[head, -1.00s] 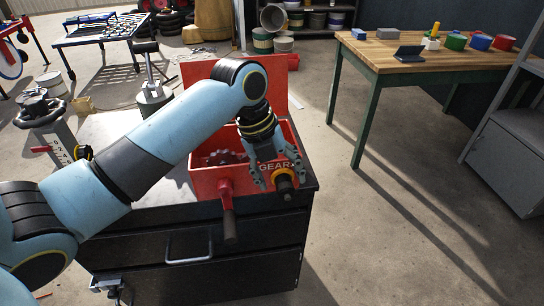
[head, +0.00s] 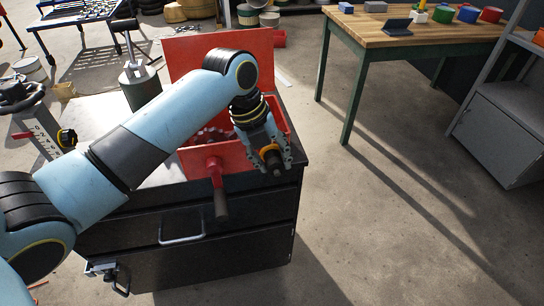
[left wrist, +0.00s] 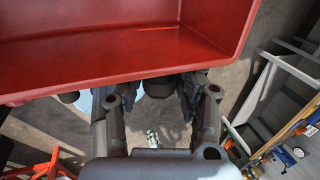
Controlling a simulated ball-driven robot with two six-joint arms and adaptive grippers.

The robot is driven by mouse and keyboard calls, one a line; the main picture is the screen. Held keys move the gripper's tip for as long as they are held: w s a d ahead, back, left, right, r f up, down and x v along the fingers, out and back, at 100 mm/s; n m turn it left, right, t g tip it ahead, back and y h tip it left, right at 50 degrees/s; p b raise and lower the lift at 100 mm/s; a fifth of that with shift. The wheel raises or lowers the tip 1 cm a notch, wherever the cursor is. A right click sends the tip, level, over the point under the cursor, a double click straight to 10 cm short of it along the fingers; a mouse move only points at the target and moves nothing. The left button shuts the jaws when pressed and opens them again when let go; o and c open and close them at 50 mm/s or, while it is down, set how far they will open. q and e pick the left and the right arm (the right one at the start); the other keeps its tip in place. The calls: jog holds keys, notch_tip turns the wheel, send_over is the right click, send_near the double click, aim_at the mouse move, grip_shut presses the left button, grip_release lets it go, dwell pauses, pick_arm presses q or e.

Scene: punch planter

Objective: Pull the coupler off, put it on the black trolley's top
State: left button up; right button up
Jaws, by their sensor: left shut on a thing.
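The coupler (head: 271,158), a short black piece with an orange ring, is at the right front of the red gear box (head: 192,160). My left gripper (head: 271,162) is shut on it, one finger on each side. I cannot tell whether the coupler is still seated on the box. In the left wrist view, a dark round part of the coupler (left wrist: 158,88) shows between the fingers, under the red box wall. The black trolley (head: 255,240) carries the box; a bare part of its top shows left of the box. My right gripper is not in view.
A red crank with a dark handle (head: 221,205) hangs at the box's front. The box's red lid (head: 285,72) stands open behind. A grey cylinder with a lever (head: 140,88) stands to the left.

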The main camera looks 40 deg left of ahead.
pick_arm(q)
jog(key=o, duration=0.5)
grip_shut()
jog(key=shift+s+d, duration=0.2)
jog(key=shift+s+d+f+p, duration=0.15)
jog(key=shift+s+d+p, duration=1.2)
jog(key=shift+d, duration=0.3)
jog(key=shift+s+d, duration=0.1)
jog(key=shift+d, duration=0.05)
jog(key=s+d+f+b, duration=0.1)
jog(key=f+b, duration=0.4)
jog(key=f, duration=0.1)
jog(key=s+d+f+b, duration=0.1)
jog(key=s+f+b, duration=0.1)
jog(key=f+b, duration=0.3)
notch_tip(320, 180, down, 2)
jog(key=shift+d+f, duration=0.25)
jog(key=shift+d, duration=0.15)
